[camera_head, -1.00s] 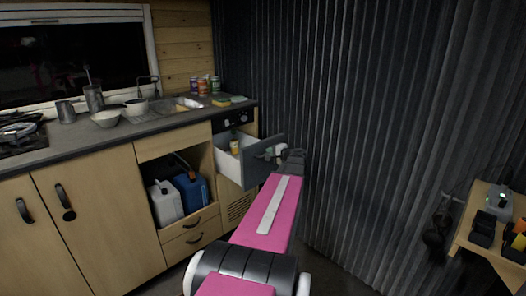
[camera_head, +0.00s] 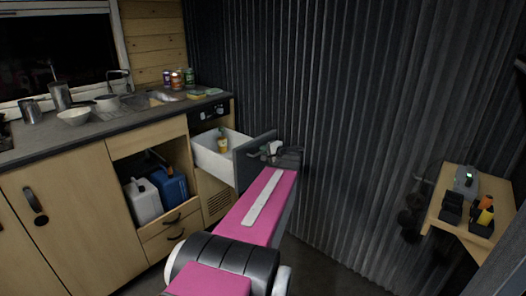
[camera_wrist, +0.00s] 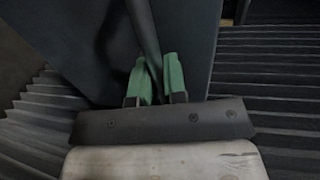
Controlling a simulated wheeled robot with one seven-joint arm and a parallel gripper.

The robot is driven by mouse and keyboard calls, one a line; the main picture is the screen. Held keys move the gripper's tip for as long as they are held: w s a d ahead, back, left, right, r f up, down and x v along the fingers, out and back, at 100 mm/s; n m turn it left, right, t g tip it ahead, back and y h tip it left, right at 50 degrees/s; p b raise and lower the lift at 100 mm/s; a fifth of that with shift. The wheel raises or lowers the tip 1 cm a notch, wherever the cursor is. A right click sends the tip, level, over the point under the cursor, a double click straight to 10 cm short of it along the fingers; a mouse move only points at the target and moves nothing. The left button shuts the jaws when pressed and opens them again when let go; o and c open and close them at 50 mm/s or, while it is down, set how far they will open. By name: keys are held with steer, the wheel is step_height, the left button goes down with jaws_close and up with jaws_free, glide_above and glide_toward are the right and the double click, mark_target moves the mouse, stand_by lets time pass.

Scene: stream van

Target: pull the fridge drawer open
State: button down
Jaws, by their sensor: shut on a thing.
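The fridge drawer (camera_head: 212,159) is a white box with a dark grey front (camera_head: 250,163), set under the counter's right end. It stands pulled out, with a bottle (camera_head: 223,143) inside. My gripper (camera_head: 270,150) is at the outer side of the drawer front. In the wrist view my gripper's green fingertips (camera_wrist: 158,79) are shut on the dark bar handle (camera_wrist: 143,28), in front of the dark drawer front (camera_wrist: 75,45). The far part of the handle and the inside of the drawer are out of the wrist view.
A dark corrugated wall (camera_head: 320,100) runs close along the right of the drawer. Wooden cabinets (camera_head: 75,215) and an open shelf with blue (camera_head: 170,186) and white (camera_head: 143,201) canisters stand left. A small wooden shelf (camera_head: 455,228) with devices is at right.

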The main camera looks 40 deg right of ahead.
steer(key=c, duration=1.2)
jaws_free()
steer(key=shift+s, duration=0.1)
steer(key=v, duration=1)
steer(key=shift+s, duration=0.3)
steer(key=shift+d, duration=0.1)
